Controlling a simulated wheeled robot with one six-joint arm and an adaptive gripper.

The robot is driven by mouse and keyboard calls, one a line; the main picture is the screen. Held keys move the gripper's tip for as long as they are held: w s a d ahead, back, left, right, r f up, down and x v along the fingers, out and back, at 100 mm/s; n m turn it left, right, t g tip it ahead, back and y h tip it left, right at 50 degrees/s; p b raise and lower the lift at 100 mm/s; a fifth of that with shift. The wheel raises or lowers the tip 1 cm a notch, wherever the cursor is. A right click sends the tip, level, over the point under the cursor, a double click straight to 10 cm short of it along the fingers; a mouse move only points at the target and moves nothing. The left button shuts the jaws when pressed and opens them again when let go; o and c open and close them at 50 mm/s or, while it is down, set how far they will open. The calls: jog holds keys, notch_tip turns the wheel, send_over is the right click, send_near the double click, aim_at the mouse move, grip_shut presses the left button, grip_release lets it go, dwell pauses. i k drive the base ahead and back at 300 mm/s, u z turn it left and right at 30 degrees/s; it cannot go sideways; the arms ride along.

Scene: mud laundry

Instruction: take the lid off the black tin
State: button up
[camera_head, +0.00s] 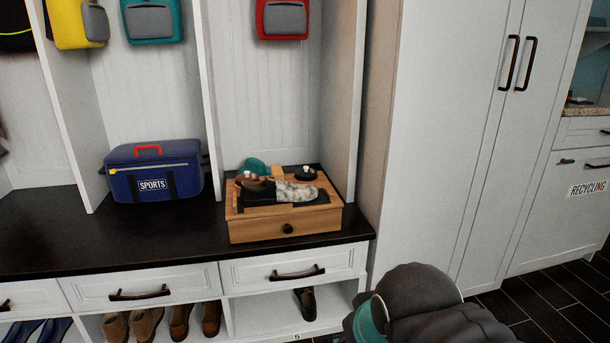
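A small black round item (306,174), which looks like the black tin, sits at the back right of the top of a wooden box (288,230) on the dark bench. Pale spots show on its top; whether these belong to a lid is too small to tell. My gripper is not in view; only a dark grey part of my arm with a teal band shows at the bottom right, well apart from the box.
A shoe (259,190) and a mottled cloth (297,191) lie in front of the tin. A teal item (253,167) is behind the shoe. A blue sports bag (155,172) stands left on the bench (120,232). A cubby wall and tall cabinet (440,150) stand right.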

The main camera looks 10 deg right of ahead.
aim_at(306, 173)
jog(key=z, duration=0.85)
jog(key=i, duration=1.4)
jog(key=u, duration=0.7)
jog(key=i, duration=0.45)
jog(key=u, duration=0.5)
